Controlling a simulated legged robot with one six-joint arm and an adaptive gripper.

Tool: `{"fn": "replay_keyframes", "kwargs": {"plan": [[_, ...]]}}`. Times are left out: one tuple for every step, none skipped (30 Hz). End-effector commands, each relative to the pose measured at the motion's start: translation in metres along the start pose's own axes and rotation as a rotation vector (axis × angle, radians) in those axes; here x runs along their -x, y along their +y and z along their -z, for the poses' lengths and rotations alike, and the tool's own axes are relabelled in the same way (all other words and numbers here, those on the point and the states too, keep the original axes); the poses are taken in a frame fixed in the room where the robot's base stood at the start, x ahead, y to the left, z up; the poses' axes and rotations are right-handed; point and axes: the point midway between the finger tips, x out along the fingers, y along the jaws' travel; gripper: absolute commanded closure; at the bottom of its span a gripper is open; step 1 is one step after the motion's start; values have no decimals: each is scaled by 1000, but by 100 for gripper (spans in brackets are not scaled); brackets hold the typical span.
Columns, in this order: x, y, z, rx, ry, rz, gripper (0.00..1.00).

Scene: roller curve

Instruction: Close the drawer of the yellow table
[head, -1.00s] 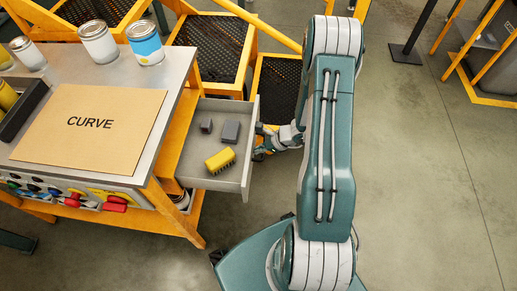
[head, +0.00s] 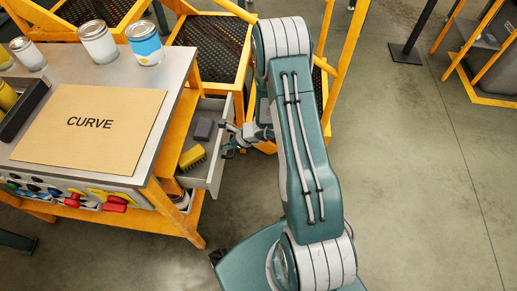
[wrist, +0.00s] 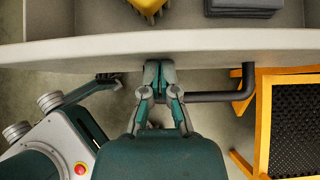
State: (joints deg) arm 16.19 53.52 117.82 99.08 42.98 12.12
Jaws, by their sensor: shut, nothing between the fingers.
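The yellow table (head: 187,125) stands at the left with a grey metal top. Its grey drawer (head: 217,172) sticks out partway from the right side. A yellow block (head: 192,157) and a dark grey block (head: 203,130) lie in it. My gripper (head: 230,140) is at the outer face of the drawer front. In the wrist view the shut fingertips (wrist: 159,72) meet or nearly meet the drawer front (wrist: 90,50), with nothing between them. A dark bar handle (wrist: 225,96) is just right of the fingers. Exact contact is hard to tell.
Cans (head: 98,42), a brown board marked CURVE (head: 90,122) and a dark tray (head: 22,108) are on the tabletop. Yellow-framed racks with black mesh (head: 212,45) stand behind the drawer, close to my arm. The floor at the right (head: 420,170) is clear.

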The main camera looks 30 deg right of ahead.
Motion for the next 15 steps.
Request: {"fn": "replay_keyframes", "kwargs": {"plan": [[-11,1,-11,5,-1,-4,100],[-17,1,-16,5,-1,-4,100],[-24,1,-23,5,-1,-4,100],[-29,1,-29,5,-2,-3,100],[-34,1,-33,5,-1,-3,100],[-40,1,-40,5,-1,-3,100],[-44,1,-44,4,-1,-2,100],[-48,1,-48,4,-1,-2,100],[-53,1,-54,4,-1,-2,100],[-57,1,-58,5,-2,-2,100],[-60,0,-61,3,-2,-1,100],[-65,0,-65,2,-1,-1,100],[-68,1,-68,3,-1,-1,100],[-70,0,-70,2,-1,0,100],[-73,0,-73,1,-1,0,100]]}}
